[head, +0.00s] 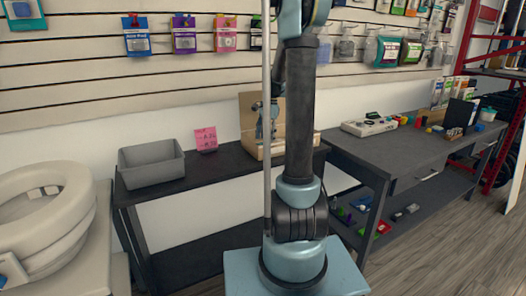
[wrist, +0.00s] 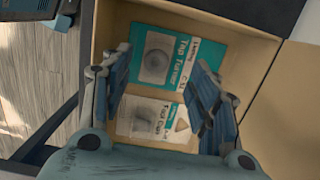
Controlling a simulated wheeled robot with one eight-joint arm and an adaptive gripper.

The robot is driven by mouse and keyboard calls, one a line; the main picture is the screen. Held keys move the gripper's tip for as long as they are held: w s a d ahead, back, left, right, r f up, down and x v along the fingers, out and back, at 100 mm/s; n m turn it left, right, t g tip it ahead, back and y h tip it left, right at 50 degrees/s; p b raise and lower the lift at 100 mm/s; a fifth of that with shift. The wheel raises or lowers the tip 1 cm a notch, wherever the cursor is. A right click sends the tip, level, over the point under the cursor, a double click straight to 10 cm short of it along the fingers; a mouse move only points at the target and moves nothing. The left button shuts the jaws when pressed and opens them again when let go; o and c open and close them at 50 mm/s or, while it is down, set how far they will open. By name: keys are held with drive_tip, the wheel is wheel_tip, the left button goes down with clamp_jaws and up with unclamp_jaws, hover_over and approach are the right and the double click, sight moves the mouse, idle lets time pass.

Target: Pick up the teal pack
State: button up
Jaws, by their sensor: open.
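The teal pack (wrist: 180,50), with a clear bubble and printed label, lies in an open cardboard box in the wrist view. My gripper (wrist: 160,68) is open above the box, with one blue finger to the left and one to the right of the pack. Nothing is between the fingers; the right finger hides part of the pack's edge. In the head view my gripper (head: 266,124) is at the cardboard box (head: 249,108) on the dark bench. The pack cannot be made out there.
A pale pack (wrist: 152,120) lies in the box beside the teal pack, nearer my wrist. The box walls (wrist: 103,25) surround both packs. On the bench are a grey bin (head: 150,166) and a pink pack (head: 205,139). A slatted wall with hanging packs stands behind.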

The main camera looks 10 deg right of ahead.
drive_tip(key=shift+s+a+f, duration=0.1)
drive_tip(key=shift+s+f, duration=0.1)
drive_tip(key=shift+f, duration=1.6)
drive_tip(key=c, duration=1.2)
drive_tip(key=shift+o, duration=0.2)
drive_tip(key=shift+r, duration=0.15)
wheel_tip(320, 180, up, 10)
